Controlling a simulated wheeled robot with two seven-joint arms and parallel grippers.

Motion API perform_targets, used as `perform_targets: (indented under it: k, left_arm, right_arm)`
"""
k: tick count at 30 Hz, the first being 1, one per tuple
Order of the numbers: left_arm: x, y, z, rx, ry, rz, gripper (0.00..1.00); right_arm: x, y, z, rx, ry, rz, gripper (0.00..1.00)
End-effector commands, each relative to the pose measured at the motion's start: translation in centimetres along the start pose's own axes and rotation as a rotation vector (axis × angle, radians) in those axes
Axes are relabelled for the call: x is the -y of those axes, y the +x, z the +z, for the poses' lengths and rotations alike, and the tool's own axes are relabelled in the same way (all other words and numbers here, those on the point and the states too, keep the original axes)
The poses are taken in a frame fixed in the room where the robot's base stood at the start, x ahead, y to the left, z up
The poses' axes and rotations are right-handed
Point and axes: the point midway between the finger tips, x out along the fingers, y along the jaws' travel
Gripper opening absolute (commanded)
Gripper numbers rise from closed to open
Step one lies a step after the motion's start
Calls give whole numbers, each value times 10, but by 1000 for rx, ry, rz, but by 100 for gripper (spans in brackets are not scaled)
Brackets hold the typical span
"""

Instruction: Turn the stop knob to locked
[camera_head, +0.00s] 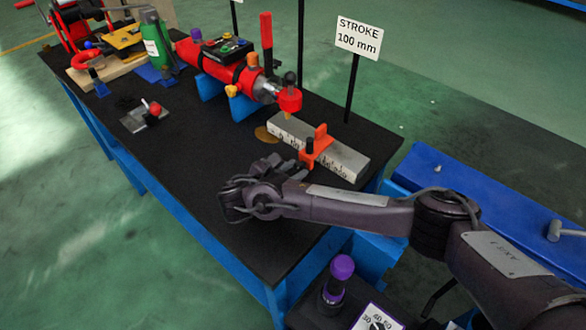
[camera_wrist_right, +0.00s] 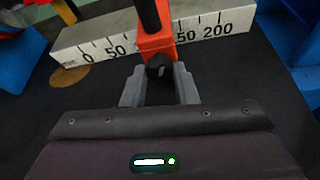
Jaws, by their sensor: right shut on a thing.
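The orange stop (camera_head: 318,148) sits across the pale scale bar (camera_head: 345,164) on the black bench; it also shows in the right wrist view (camera_wrist_right: 155,42). A black post (camera_wrist_right: 148,14) rises from it. The dark stop knob (camera_wrist_right: 158,70) is on its near face, between the fingers of my right gripper (camera_wrist_right: 159,84). My right gripper (camera_head: 300,166) is shut on this knob, low at the bar's near side. In the head view the knob is hidden or too small to make out. I cannot tell its locked mark. My left gripper is not in view.
A red cylinder (camera_head: 218,66) on blue supports lies behind, its red rod end (camera_head: 289,100) near the bar. A "STROKE 100 mm" sign (camera_head: 358,38) stands at the back. A small plate with a red-tipped lever (camera_head: 146,114) lies left. The bench's front middle is clear.

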Motion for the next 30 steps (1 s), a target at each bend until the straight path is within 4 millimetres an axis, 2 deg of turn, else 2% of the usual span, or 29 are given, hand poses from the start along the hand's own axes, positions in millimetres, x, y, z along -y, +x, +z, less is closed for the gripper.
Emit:
perform_targets:
  k: [12,27,28,30]
  left_arm:
    - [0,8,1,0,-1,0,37]
    - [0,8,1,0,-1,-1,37]
    - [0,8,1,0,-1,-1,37]
    - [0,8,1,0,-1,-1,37]
  right_arm:
    - [2,0,-2,0,169,72,4]
    - [2,0,-1,0,187,79,3]
    - [2,0,-1,0,187,79,29]
    - [2,0,-1,0,187,79,38]
